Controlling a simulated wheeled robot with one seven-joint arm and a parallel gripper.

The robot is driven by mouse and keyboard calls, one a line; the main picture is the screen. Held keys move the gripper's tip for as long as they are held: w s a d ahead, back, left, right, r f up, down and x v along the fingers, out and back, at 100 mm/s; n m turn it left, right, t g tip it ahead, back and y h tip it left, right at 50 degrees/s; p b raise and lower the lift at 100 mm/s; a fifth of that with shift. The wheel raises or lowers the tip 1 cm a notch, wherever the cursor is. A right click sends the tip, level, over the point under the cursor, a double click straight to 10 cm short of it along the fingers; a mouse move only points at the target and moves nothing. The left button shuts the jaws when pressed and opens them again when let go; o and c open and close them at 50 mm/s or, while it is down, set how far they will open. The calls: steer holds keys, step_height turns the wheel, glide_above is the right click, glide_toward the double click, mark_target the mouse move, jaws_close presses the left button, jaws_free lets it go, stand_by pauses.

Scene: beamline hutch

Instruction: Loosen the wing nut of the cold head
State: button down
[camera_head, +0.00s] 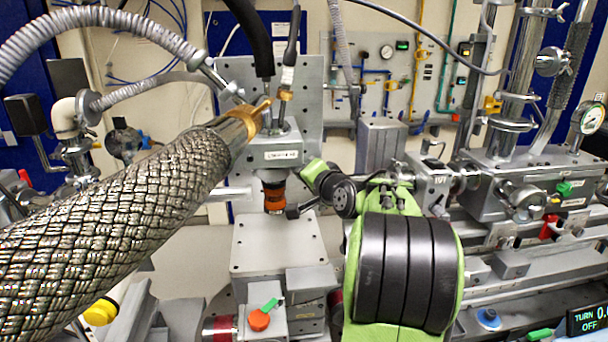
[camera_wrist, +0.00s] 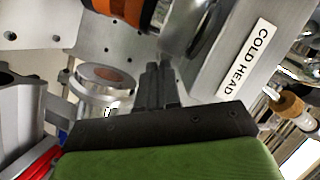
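The cold head (camera_head: 282,152) is a grey box with a white label, on a grey upright plate. Its label side also fills the upper right of the wrist view (camera_wrist: 220,62). In the wrist view my gripper (camera_wrist: 160,68) has two dark fingers side by side with no clear gap, so it looks shut. Its tips are close to the cold head's grey edge; I cannot tell if they touch it. I see nothing held between them. I cannot clearly make out the wing nut. In the head view my green arm reaches to the right of the cold head and the fingertips are not clear.
A thick braided hose (camera_head: 120,215) with a brass end fitting (camera_head: 248,118) crosses the left, near the cold head. An orange and black cylinder (camera_head: 273,192) hangs under the cold head, above a grey block (camera_head: 275,245). Valves and beamline parts (camera_head: 530,185) crowd the right.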

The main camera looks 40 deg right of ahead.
steer(key=c, duration=1.6)
jaws_free()
steer(key=shift+w, duration=0.1)
steer(key=b+v, duration=0.1)
steer(key=v, duration=1.4)
steer(key=shift+s, duration=0.4)
steer(key=shift+r, duration=0.1)
